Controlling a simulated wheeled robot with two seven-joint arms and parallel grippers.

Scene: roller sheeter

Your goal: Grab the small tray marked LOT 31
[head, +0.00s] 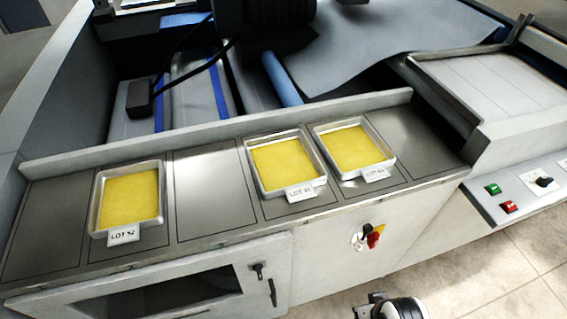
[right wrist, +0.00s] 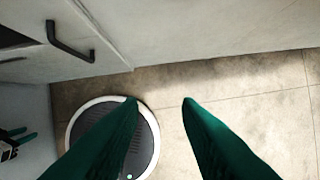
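Three small metal trays with yellow contents sit in a row on the grey counter in the head view. The middle tray (head: 251,178) has a front tag that seems to read LOT 31, though the print is small. The left tray (head: 97,208) is tagged LOT 52. The right tray (head: 321,150) has a tag I cannot read surely. My right gripper (right wrist: 161,100) is open and empty, its dark green fingers apart above the floor by the cabinet front. My left gripper (right wrist: 18,140) shows small at the left edge of the right wrist view; its opening is unclear.
The counter (head: 210,195) has bare panels between the left and middle trays and at both ends. A raised ledge (head: 220,133) runs behind the trays. A red-and-yellow switch (head: 374,237) and a dark cabinet handle (head: 271,293) stick out of the front.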

